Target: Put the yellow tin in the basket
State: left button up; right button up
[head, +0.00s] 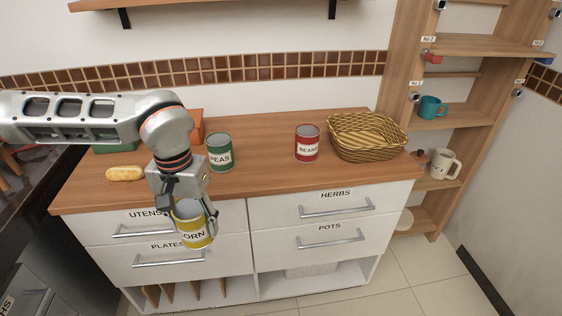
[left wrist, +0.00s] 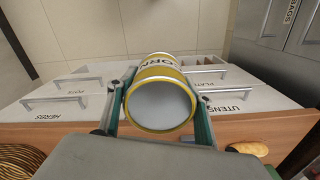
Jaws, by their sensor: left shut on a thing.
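The yellow tin (head: 193,227), labelled CORN, is held between the fingers of my left gripper (head: 195,212). It hangs in front of the counter's front edge, before the drawer fronts. In the left wrist view the tin (left wrist: 160,97) sits between the two fingers of the left gripper (left wrist: 160,105), its pale round end facing the camera. The wicker basket (head: 367,138) stands on the counter at the right, well apart from the tin. Part of the basket (left wrist: 18,162) shows at the lower left of the left wrist view. My right gripper is not in view.
A green PEAS tin (head: 220,152) and a red BEANS tin (head: 307,143) stand on the wooden counter (head: 262,160). A bread roll (head: 125,173) lies at the left. Open shelves (head: 468,119) with mugs rise right of the basket. Counter between the two tins is clear.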

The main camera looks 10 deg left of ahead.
aim_at(357, 138)
jog(key=i+l+u, duration=0.15)
jog(key=l, duration=0.55)
jog(key=i+l+u, duration=0.15)
jog(key=l, duration=0.6)
jog(key=i+l+u, duration=0.15)
jog(key=l, duration=0.6)
jog(key=k, duration=0.05)
